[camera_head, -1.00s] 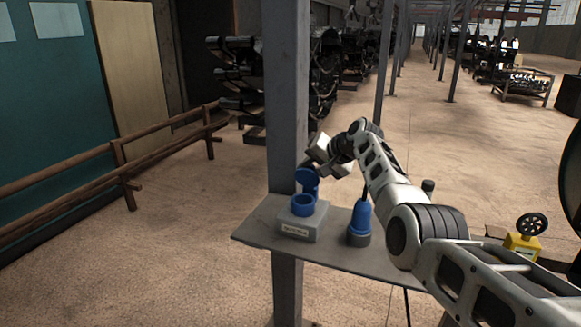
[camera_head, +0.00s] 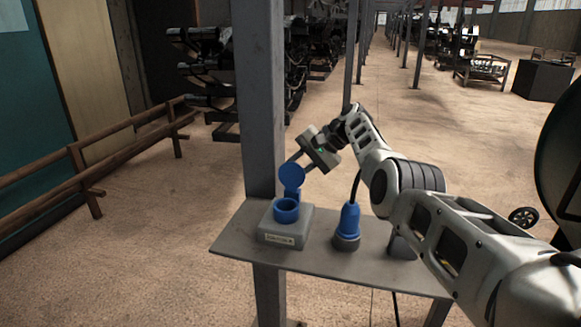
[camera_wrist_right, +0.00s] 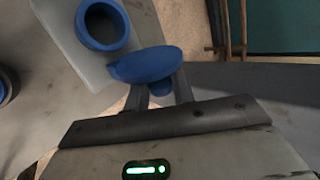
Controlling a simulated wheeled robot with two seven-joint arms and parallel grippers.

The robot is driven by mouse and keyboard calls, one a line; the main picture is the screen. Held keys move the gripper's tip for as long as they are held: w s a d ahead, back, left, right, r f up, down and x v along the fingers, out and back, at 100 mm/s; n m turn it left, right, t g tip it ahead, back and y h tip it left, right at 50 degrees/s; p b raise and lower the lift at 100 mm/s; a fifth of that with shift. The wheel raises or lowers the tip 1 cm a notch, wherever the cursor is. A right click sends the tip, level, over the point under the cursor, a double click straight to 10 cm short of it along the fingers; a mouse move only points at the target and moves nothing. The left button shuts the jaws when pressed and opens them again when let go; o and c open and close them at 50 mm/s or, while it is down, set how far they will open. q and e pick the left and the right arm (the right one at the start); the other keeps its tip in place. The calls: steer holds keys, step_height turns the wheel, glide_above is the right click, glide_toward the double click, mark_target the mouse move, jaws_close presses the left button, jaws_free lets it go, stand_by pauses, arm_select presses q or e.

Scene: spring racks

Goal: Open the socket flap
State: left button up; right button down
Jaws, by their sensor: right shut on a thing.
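The grey socket box (camera_head: 286,231) sits on the shelf, with a blue round socket opening (camera_head: 286,210) on top. Its blue flap (camera_head: 291,178) stands raised at the back of the opening, its round face showing. My right gripper (camera_head: 297,163) reaches in behind the flap. In the right wrist view the flap (camera_wrist_right: 145,65) shows nearly edge-on, clear of the socket hole (camera_wrist_right: 101,26). There the right gripper's fingers (camera_wrist_right: 161,92) are on both sides of a small blue part of the flap. My left gripper is not in view.
A blue plug (camera_head: 349,222) with a dark base and cable stands on the shelf (camera_head: 325,258), right of the box. A grey post (camera_head: 262,105) rises directly behind the box. A wooden railing (camera_head: 70,160) is at the left.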

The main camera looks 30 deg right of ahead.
steer(key=shift+a+f, duration=0.1)
steer(key=c, duration=1.2)
jaws_free()
steer(key=v, duration=1.6)
steer(key=shift+b, duration=0.35)
steer(key=shift+f, duration=0.1)
